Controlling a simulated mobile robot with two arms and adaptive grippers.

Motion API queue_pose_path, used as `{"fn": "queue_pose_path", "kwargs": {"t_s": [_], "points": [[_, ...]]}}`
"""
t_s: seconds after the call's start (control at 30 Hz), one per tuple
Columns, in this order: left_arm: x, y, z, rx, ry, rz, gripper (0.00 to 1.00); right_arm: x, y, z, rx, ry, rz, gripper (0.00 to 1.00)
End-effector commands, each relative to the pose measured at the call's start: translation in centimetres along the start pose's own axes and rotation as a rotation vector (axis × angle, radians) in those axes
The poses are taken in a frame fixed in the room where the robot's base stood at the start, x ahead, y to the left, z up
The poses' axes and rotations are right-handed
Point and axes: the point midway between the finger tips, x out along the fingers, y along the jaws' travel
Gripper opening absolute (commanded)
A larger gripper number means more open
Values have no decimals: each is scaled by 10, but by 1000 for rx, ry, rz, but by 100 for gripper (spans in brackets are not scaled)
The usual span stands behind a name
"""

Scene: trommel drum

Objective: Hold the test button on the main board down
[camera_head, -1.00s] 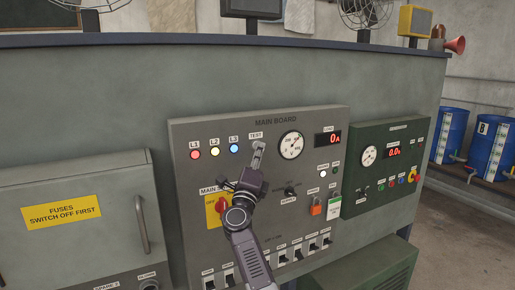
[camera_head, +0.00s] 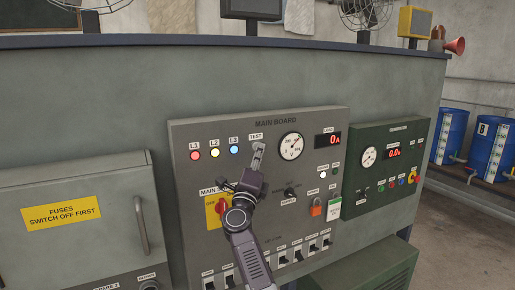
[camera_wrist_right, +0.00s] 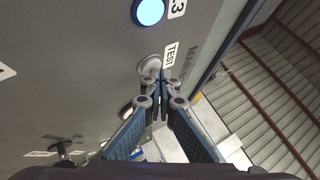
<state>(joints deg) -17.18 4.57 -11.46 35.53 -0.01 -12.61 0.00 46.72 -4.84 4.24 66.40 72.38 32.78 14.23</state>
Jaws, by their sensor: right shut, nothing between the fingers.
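The grey main board (camera_head: 185,175) stands on the front of the grey cabinet. Its TEST label (camera_head: 256,136) is at the top, right of three lamps. My right gripper (camera_head: 258,150) is shut and empty, its fingertips just below that label and covering the button's place in the head view. In the right wrist view the round grey test button (camera_wrist_right: 150,62) shows beside the TEST label, and the closed fingertips (camera_wrist_right: 160,80) overlap its lower edge. I cannot tell whether the button is pressed in. My left gripper is out of view.
Red, yellow and blue lamps are lit beside the label. A dial gauge (camera_head: 291,146) and red display (camera_head: 328,140) are to the right. The red main switch (camera_head: 222,207) sits beside my wrist, and toggle switches line the bottom. A green panel (camera_head: 375,135) stands at right.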

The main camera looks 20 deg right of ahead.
Motion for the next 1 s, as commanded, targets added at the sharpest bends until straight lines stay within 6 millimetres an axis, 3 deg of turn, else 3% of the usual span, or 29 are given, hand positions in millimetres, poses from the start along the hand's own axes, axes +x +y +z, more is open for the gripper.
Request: {"fn": "queue_pose_path", "kwargs": {"t_s": [0.77,1.0], "points": [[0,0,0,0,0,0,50,0,0,0,0,-1,1,0],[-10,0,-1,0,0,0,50,-4,-5,-3,0,-1,1,0]]}}
